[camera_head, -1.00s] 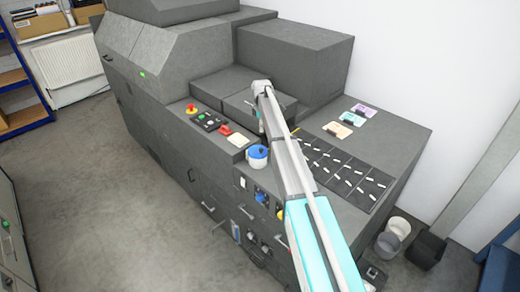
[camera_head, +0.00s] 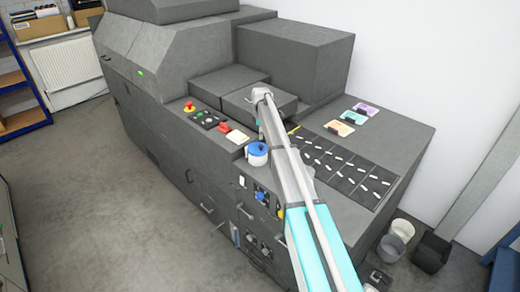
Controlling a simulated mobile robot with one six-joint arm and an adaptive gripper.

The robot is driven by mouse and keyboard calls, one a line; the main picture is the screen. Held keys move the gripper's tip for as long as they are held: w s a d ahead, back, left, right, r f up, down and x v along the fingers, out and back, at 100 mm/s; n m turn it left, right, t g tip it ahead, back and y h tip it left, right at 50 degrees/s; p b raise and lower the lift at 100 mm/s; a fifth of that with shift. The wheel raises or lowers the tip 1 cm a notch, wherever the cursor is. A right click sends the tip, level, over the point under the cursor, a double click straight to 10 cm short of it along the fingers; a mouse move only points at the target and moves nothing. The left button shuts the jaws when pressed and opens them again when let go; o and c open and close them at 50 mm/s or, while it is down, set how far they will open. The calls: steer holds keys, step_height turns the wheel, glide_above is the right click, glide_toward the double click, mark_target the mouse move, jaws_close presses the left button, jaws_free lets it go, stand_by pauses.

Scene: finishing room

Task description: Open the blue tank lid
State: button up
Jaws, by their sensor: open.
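The blue tank lid (camera_head: 257,149) sits on a small white tank (camera_head: 257,161) at the front edge of the dark grey machine. The lid looks closed. My arm crosses the picture from the bottom right, and its far end is just above and right of the lid. I cannot make out my gripper's fingers, which seem hidden behind the arm. No contact with the lid shows.
A control panel with a red button (camera_head: 190,107) and a red switch (camera_head: 223,127) lies left of the tank. Dark trays (camera_head: 345,168) with small white pieces lie right of my arm. Bins (camera_head: 391,247) stand on the floor at right. The floor at left is clear.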

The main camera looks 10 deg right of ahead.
mark_target(260, 146)
steer(key=shift+f+b, duration=3.2)
steer(key=shift+f, duration=0.3)
jaws_close()
steer(key=shift+a, duration=0.2)
